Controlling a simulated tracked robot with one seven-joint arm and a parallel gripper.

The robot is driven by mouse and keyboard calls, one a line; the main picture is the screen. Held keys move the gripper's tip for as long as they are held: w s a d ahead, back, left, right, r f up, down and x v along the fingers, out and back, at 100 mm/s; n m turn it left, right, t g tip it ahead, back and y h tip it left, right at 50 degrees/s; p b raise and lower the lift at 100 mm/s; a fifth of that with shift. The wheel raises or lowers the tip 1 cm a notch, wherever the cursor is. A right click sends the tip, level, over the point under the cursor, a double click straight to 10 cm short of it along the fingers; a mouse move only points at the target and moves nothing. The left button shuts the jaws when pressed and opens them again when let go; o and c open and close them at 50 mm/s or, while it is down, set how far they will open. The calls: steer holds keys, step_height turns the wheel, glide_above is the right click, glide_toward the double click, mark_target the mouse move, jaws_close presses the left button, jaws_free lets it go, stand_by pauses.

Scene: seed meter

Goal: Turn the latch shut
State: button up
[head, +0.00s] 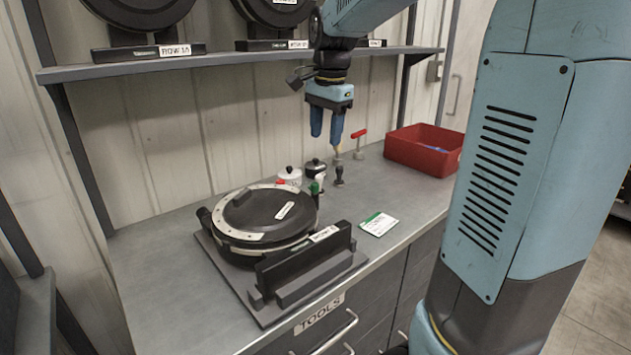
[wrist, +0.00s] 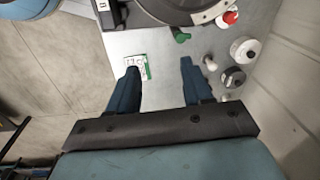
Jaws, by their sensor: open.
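The seed meter is a round black housing (head: 265,214) with a pale metal ring, lying on a grey base plate on the bench; its edge shows in the wrist view (wrist: 160,8). A green-tipped handle (head: 314,187) stands at its right edge and also shows in the wrist view (wrist: 181,35). A red knob (wrist: 230,18) sits near the ring. I cannot tell for sure which of these is the latch, or its position. My gripper (head: 326,136) points down above the bench, right of and behind the meter. Its blue fingers (wrist: 160,70) are apart with nothing between them.
A red-handled piece (head: 359,143) and a red bin (head: 423,148) are farther right. A card (head: 379,224) lies on clear bench. A shelf (head: 240,59) runs above.

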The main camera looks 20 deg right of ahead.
mark_target(315, 183)
steer(key=w+f+m+g, duration=0.1)
steer(key=w+f+m, duration=0.15)
steer(key=w, duration=0.45)
steer(key=shift+m, duration=0.45)
steer(key=f, duration=1.3)
steer(key=shift+s+a+f, duration=0.2)
steer(key=shift+a+f, duration=0.05)
jaws_close()
